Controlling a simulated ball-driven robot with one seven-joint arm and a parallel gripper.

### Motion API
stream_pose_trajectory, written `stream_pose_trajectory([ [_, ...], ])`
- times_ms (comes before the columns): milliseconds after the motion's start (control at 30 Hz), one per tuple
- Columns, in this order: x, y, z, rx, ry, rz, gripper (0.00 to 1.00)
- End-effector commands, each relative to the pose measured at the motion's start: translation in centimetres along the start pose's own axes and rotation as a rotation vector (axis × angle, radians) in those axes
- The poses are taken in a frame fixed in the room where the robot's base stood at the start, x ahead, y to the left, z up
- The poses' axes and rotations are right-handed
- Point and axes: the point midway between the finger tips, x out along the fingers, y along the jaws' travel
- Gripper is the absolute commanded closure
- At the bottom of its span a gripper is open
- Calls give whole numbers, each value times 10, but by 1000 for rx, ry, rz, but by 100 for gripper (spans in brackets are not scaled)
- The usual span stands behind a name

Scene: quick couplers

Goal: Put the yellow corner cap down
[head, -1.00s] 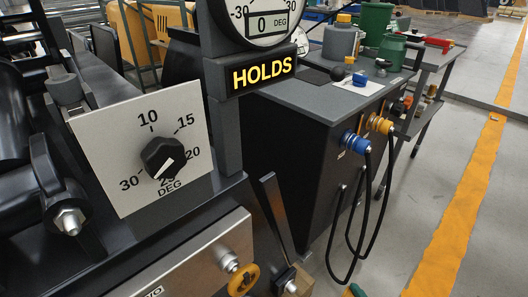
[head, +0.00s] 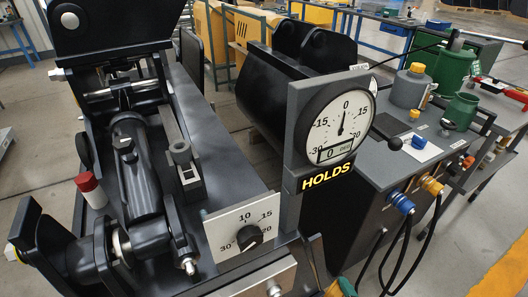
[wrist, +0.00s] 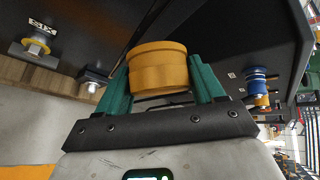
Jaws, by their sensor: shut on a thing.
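The yellow corner cap (wrist: 158,68) is a short round cap with a wider rim, in the middle of the wrist view. My gripper (wrist: 163,82) is shut on it, with one green finger on each side. The cap is in front of a dark panel, and I cannot tell how far from any surface it is. In the head view only a bit of green and orange shows at the bottom edge (head: 343,287), likely a fingertip. The cap is not clearly seen there.
A blue coupler (head: 400,203) and a yellow coupler (head: 431,186) with black hoses stick out from the dark cabinet's front. A red-and-white cylinder (head: 91,189) stands at left. Grey floor lies at right.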

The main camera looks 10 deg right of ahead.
Motion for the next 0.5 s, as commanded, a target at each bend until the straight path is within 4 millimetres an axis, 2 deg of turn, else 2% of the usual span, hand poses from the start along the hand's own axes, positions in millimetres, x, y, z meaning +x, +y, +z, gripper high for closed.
stream_pose_trajectory([
  [33,-10,-20,18,-2,-9,0,68],
  [200,-24,-50,53,-6,-28,-2,68],
  [333,-30,-64,70,-8,-37,-5,68],
  [500,-33,-70,79,-8,-42,-6,68],
])
